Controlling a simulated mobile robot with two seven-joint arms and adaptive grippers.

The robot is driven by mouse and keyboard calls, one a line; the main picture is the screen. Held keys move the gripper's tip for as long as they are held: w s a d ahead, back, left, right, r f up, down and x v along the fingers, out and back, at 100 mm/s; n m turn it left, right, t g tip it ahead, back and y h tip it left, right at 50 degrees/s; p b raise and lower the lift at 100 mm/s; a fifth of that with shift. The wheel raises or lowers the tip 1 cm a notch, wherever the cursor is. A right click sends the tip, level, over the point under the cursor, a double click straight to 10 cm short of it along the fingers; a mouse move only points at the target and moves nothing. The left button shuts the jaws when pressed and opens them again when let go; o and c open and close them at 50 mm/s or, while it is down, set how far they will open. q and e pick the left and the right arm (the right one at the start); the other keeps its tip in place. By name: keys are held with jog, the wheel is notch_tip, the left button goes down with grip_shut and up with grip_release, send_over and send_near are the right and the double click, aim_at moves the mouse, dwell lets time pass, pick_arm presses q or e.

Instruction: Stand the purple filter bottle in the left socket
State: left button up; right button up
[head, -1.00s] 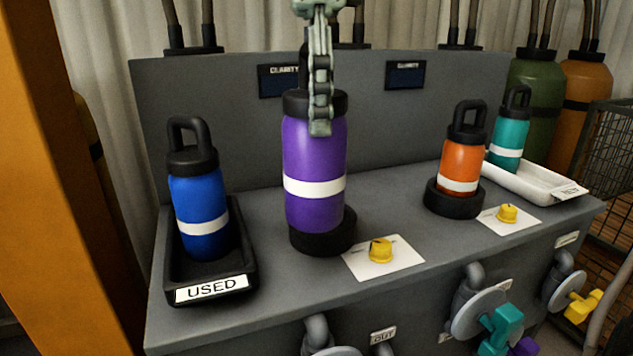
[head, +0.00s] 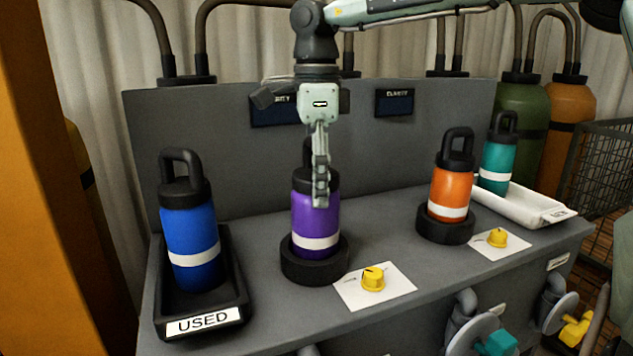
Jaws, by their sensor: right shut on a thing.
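The purple filter bottle (head: 316,222) stands upright in the black ring of the left socket (head: 315,268), its lower end hidden behind the front rim. A white band runs around it and it has a black cap with a loop handle. My right gripper (head: 320,195) points down from above, its fingers in front of the handle and cap, and it is shut on the bottle. The fingers hide part of the handle. My left gripper is not in view.
A blue bottle (head: 190,240) stands in the black USED tray (head: 205,322) at left. An orange bottle (head: 450,190) stands in the right socket (head: 444,229). A teal bottle (head: 497,160) stands in a white tray (head: 535,209). Yellow knobs (head: 373,279) (head: 497,237) sit before the sockets.

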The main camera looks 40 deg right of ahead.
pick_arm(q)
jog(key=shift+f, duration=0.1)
pick_arm(e)
jog(key=shift+f, duration=0.1)
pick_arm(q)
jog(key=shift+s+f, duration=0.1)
pick_arm(e)
jog(key=shift+f, duration=0.2)
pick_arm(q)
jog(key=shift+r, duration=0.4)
pick_arm(e)
jog(key=o, duration=1.9)
notch_tip(320, 180, up, 11)
jog(key=shift+r+p, duration=0.1)
jog(key=shift+p, duration=0.25)
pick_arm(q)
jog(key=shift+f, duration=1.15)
pick_arm(e)
jog(key=shift+r, duration=0.55)
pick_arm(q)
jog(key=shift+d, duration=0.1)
